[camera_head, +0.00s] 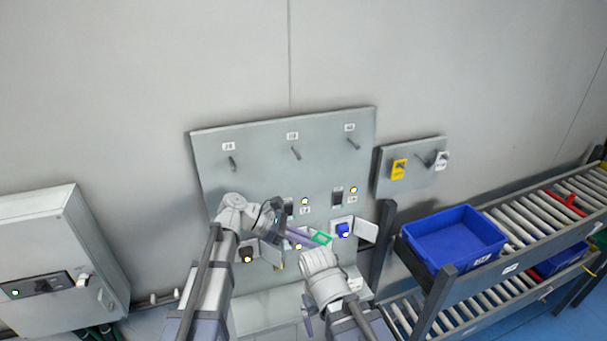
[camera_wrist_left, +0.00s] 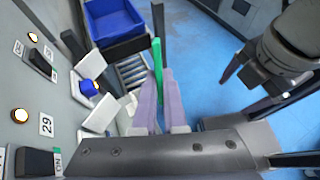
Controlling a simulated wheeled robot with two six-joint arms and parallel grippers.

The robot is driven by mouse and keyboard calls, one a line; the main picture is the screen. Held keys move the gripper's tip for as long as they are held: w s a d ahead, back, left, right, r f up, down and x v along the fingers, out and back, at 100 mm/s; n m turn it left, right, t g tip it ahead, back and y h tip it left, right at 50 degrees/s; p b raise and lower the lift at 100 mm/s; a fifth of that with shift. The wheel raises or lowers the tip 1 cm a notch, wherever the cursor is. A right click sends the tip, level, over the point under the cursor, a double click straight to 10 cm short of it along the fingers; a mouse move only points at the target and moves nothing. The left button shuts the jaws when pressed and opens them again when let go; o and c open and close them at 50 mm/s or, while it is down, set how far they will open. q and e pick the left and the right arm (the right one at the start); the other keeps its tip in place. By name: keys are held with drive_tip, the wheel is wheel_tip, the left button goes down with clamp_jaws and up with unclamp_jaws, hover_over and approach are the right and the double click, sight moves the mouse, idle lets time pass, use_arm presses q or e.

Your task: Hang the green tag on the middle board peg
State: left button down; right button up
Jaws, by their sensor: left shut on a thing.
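The green tag (camera_head: 321,239) is held at the tips of my left gripper (camera_head: 310,238), low in front of the grey board (camera_head: 260,150). In the left wrist view, the tag (camera_wrist_left: 157,60) stands up between the purple fingers of my left gripper (camera_wrist_left: 160,95), which are shut on it. The middle board peg (camera_head: 296,153) sticks out under a white label, above the gripper and apart from the tag. My right gripper (camera_head: 307,312) is low near the bottom of the head view, partly hidden by its wrist; its jaw opening is unclear.
A left peg (camera_head: 232,163) and right peg (camera_head: 352,143) flank the middle one. Switches with lamps and a blue plug (camera_head: 342,230) sit lower on the panel. A smaller board (camera_head: 425,158) holds yellow and white tags. A blue bin (camera_head: 455,238) rests on the right roller rack.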

use_arm(q)
wheel_tip(320, 180, up, 17)
drive_tip(key=w+a+n+t+h+p, duration=0.2)
drive_tip(key=n+t, duration=0.5)
drive_tip(key=t, duration=0.4)
drive_tip(key=shift+w+n+h+p, duration=0.35)
drive_tip(key=shift+h+p, duration=0.25)
drive_tip(key=shift+p, duration=0.55)
drive_tip(key=shift+w+f, duration=0.15)
drive_tip(key=shift+w, duration=0.05)
drive_tip(key=shift+w+a+f+b, duration=0.15)
drive_tip(key=shift+w+a, duration=0.3)
drive_tip(key=shift+w, duration=0.95)
drive_tip(key=shift+w+a+f+b, duration=0.1)
drive_tip(key=shift+w+a, duration=0.4)
drive_tip(key=shift+w, duration=0.9)
drive_tip(key=shift+w+a+f+b, duration=0.15)
drive_tip(key=shift+w+a, duration=0.3)
drive_tip(key=shift+w, duration=1.05)
drive_tip(key=c, duration=0.9)
unclamp_jaws()
